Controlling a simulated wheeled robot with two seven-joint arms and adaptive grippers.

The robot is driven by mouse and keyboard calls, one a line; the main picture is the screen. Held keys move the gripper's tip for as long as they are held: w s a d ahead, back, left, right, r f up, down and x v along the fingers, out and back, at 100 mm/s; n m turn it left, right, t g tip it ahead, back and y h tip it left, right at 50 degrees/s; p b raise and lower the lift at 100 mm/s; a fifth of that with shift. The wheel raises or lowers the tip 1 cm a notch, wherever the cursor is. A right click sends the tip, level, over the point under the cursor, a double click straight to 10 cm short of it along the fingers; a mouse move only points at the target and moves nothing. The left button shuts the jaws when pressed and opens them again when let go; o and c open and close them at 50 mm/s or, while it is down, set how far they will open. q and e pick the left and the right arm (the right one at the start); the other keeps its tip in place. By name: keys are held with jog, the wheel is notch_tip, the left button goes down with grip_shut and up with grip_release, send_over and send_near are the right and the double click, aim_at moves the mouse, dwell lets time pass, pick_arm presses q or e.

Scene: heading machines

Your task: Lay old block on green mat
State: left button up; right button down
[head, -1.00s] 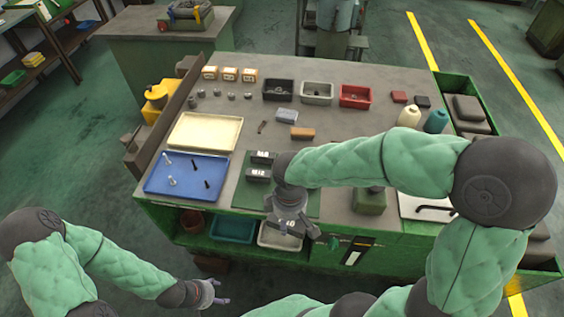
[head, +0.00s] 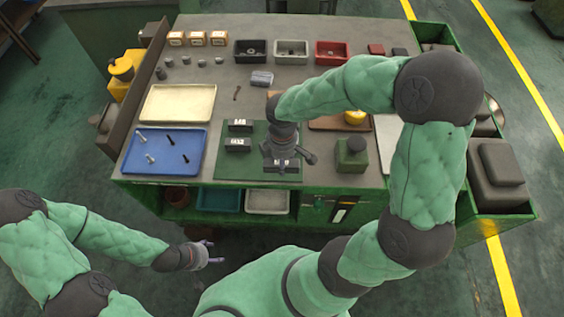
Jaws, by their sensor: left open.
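The green mat (head: 259,141) lies at the front middle of the bench. A third dark labelled block (head: 282,168) is at the mat's front right, directly under my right gripper (head: 284,160). The gripper covers part of this block; whether its fingers still grip it cannot be told. The block looks on or very close to the mat. My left gripper (head: 207,256) is open and empty, in front of the bench and apart from it.
A blue tray (head: 145,169) with several bolts and a cream tray (head: 177,103) are left of the mat. A green box-like device (head: 351,155) stands close on the right. Black (head: 251,52), grey (head: 292,51) and red (head: 332,52) bins stand behind.

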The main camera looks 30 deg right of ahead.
jog(key=shift+w+d+f, duration=0.35)
jog(key=shift+w+f, duration=0.25)
jog(key=shift+f, duration=0.15)
jog(key=shift+w+d+f, duration=0.3)
jog(key=shift+w+f, duration=0.25)
jog(key=shift+f, duration=0.2)
jog(key=shift+w+d+f+b, duration=0.15)
jog(key=shift+f+b, duration=0.15)
jog(key=shift+f, duration=0.6)
jog(key=shift+w+f+b, duration=0.1)
jog(key=shift+f+b, duration=0.2)
jog(key=shift+f, duration=0.55)
jog(key=shift+f, duration=0.15)
jog(key=c, duration=0.6)
grip_release()
jog(key=shift+r, duration=0.2)
notch_tip(320, 180, up, 12)
jog(key=p, duration=0.2)
jog(key=shift+f, duration=0.1)
